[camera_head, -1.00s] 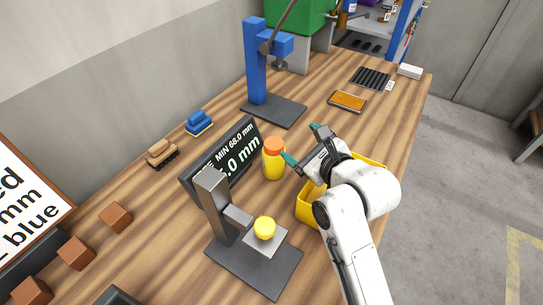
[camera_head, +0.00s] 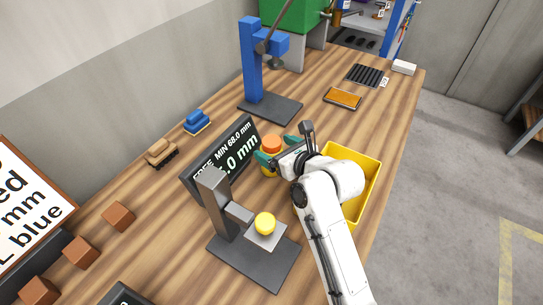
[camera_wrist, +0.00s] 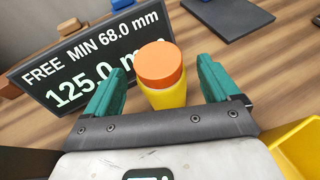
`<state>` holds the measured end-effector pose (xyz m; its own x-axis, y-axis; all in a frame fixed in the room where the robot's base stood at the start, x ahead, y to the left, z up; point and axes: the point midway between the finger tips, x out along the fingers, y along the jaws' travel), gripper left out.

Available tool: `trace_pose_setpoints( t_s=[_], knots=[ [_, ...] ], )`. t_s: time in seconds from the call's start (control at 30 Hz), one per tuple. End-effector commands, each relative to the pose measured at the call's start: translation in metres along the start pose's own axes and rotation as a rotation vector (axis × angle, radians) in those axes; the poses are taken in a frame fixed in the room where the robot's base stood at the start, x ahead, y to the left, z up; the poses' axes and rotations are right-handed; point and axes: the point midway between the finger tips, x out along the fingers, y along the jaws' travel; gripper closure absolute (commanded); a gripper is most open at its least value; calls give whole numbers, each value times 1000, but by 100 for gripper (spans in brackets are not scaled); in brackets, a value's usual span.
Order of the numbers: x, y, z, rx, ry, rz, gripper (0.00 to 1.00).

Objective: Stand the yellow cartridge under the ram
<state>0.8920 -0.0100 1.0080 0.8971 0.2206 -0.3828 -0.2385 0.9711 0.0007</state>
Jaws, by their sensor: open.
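The yellow cartridge (camera_head: 271,158) with an orange cap stands upright on the bench, in front of the display board. In the wrist view the cartridge (camera_wrist: 163,75) is between the two green fingers of my gripper (camera_wrist: 160,90). The fingers are open, with a gap showing on each side of it. In the head view my gripper (camera_head: 278,152) partly hides the cartridge. The blue press (camera_head: 252,65) with its ram (camera_head: 276,63) and dark base plate (camera_head: 270,108) stands farther back. The base plate is bare.
The display (camera_head: 222,160) stands left of the cartridge, close to my fingers. A yellow bin (camera_head: 365,185) lies right, beside my arm. Bench between cartridge and press is clear.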

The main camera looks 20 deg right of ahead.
Motion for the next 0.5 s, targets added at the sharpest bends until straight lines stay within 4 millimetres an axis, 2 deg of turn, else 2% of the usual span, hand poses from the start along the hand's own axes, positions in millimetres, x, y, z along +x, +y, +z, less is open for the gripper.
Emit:
trace_pose_setpoints(
  t_s=[0.23, 0.5],
  knots=[
    [33, 0, 4, 3, 1, 1, 11],
    [42, 0, 3, 0, -1, 0, 11]
  ],
)
